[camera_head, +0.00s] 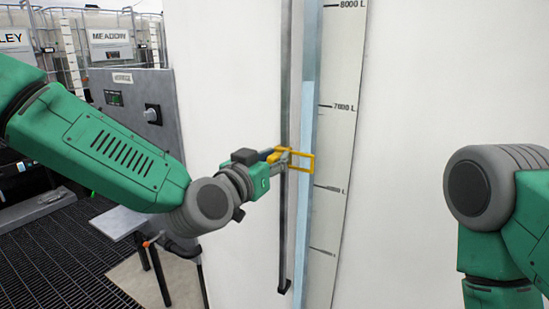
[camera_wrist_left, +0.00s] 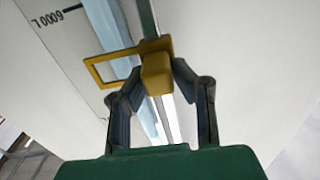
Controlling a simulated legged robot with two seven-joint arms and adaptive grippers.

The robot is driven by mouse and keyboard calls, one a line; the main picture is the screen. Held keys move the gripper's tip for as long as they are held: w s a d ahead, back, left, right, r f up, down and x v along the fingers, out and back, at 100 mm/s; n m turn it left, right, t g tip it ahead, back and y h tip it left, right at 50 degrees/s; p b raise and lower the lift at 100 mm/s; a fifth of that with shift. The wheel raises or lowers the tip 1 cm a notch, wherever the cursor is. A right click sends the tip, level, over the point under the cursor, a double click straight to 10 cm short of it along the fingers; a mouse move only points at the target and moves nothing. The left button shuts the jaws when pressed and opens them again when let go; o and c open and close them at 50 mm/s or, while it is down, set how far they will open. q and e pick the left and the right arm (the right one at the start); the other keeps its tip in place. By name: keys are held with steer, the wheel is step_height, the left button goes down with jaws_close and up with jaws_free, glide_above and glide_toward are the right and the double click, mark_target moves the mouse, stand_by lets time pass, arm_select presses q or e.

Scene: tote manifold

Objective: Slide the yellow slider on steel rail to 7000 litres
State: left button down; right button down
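The yellow slider (camera_head: 301,161) sits on the steel rail (camera_head: 284,220), its open frame reaching right over the blue sight tube to the printed scale (camera_head: 337,140). The frame stands below the 7000 L mark (camera_head: 343,107) and above the tick under it, whose label is partly hidden. My left gripper (camera_head: 279,157) is at the slider. In the left wrist view its fingers (camera_wrist_left: 155,88) lie on both sides of the slider's yellow block (camera_wrist_left: 157,74) and appear to touch it. The right arm shows at the right edge, but its gripper is out of view.
The white tank wall (camera_head: 430,70) fills the middle and right behind the rail. A grey control panel (camera_head: 130,105) with a knob stands left of it. A small table (camera_head: 120,222) stands below my left arm. The rail's upper stretch looks clear.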

mark_target(283, 100)
arm_select(q)
step_height(283, 100, up, 11)
steer(key=p, duration=0.5)
steer(key=shift+r, duration=0.15)
steer(key=c, duration=1.4)
jaws_free()
steer(key=shift+o, duration=0.2)
steer(key=shift+s+a+f, duration=0.15)
steer(key=shift+s+f, duration=0.05)
steer(key=shift+s, duration=0.05)
steer(key=v, duration=1.1)
steer(key=shift+a, duration=0.15)
steer(key=shift+s, duration=0.1)
